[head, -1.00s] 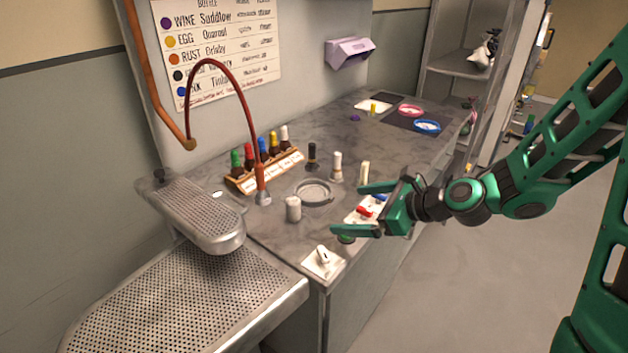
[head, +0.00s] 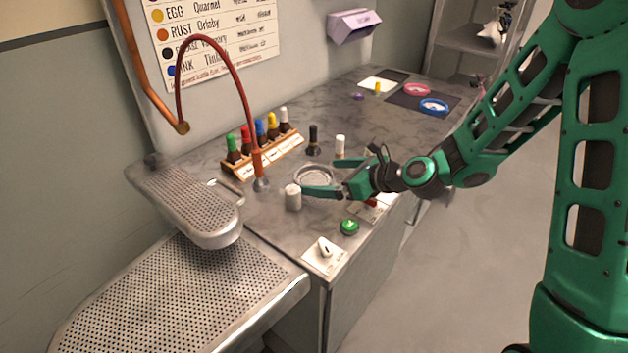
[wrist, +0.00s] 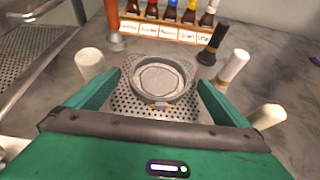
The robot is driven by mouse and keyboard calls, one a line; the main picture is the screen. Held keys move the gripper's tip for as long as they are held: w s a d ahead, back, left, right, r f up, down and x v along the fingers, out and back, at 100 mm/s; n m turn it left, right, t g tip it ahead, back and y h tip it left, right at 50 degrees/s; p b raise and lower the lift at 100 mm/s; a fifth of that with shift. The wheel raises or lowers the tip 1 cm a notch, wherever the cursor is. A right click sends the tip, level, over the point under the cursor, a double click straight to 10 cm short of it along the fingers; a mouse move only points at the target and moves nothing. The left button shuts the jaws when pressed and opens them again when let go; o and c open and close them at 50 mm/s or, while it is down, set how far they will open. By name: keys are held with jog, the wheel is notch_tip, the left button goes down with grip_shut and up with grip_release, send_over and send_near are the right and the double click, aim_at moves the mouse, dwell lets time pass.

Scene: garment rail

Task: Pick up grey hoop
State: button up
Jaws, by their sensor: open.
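The grey hoop (head: 299,172) lies on the counter behind the front white cylinder, and my gripper partly hides it in the head view. In the wrist view the hoop (wrist: 186,72) is a round grey ring around a paler disc, with a small brassy fitting at its near edge. A perforated plate shows beneath it. My gripper (head: 322,177) is open, with one finger on each side of the hoop. In the wrist view the open fingers (wrist: 156,82) flank the hoop with gaps, and nothing is held.
A white cylinder (head: 293,198) stands close to the near finger. Black-capped (head: 313,140) and white-capped (head: 340,147) pieces stand behind the hoop. A bottle rack (head: 265,158) is at the back. Pink (head: 417,90) and blue (head: 434,106) hoops lie far right.

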aim_at(306, 176)
jog(key=shift+x, duration=1.6)
jog(key=shift+d, duration=0.1)
jog(key=c, duration=0.9)
jog(key=shift+c, duration=0.2)
